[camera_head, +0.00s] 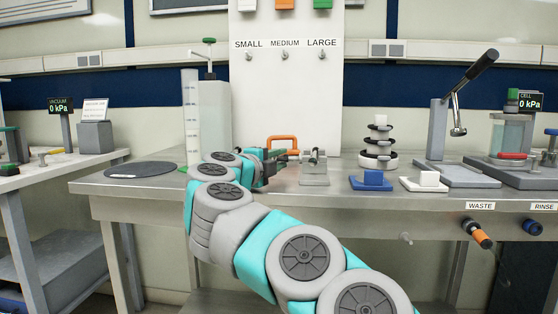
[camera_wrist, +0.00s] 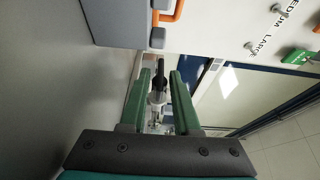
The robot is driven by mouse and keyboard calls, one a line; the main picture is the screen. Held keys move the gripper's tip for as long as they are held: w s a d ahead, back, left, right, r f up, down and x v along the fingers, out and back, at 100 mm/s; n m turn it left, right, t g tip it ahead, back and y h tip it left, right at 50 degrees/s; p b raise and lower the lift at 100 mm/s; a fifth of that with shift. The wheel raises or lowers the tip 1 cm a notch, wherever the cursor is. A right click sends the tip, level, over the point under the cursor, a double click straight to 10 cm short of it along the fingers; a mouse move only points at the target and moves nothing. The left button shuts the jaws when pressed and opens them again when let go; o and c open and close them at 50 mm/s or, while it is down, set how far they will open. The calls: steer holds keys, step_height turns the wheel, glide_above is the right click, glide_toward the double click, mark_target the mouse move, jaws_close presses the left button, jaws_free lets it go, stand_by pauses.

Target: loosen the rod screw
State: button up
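My gripper (camera_head: 272,160) is over the back of the steel bench, at the left of a small grey fixture (camera_head: 314,169). A small dark part shows at the top of this fixture; I cannot tell for certain whether it is the rod screw. In the wrist view my gripper (camera_wrist: 164,75) has its two green fingers apart. A black and pale, rod-like part (camera_wrist: 158,88) shows in line with the gap between them. I cannot tell how far beyond the fingertips it is, and no contact is clear.
An orange handle (camera_head: 282,138) stands behind my gripper. A stack of rings (camera_head: 377,150), a blue block (camera_head: 371,180), a white block (camera_head: 428,180) and a lever press (camera_head: 440,130) stand to the right. A tall grey block (camera_head: 214,115) and a dark disc (camera_head: 140,169) are left.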

jaws_close()
steer(key=shift+r+p, duration=0.2)
steer(key=shift+p, duration=0.6)
steer(key=shift+r+p, duration=0.15)
steer(key=shift+p, duration=0.45)
steer(key=g+p, duration=0.1)
steer(key=p, duration=0.3)
steer(key=shift+r+n+g, duration=0.15)
steer(key=shift+n+g, duration=0.15)
steer(key=shift+f+n+g+y+p, duration=0.25)
steer(key=shift+g+y+p, duration=0.25)
steer(key=shift+g+p, duration=0.55)
steer(key=shift+w+d+r+n+g, duration=0.1)
steer(key=shift+n+g, duration=0.1)
steer(key=shift+g, duration=0.35)
steer(key=shift+w+n+g, duration=0.1)
steer(key=shift+n+g, duration=0.05)
steer(key=shift+g, duration=0.35)
steer(key=shift+g+y, duration=0.4)
steer(key=shift+g, duration=0.3)
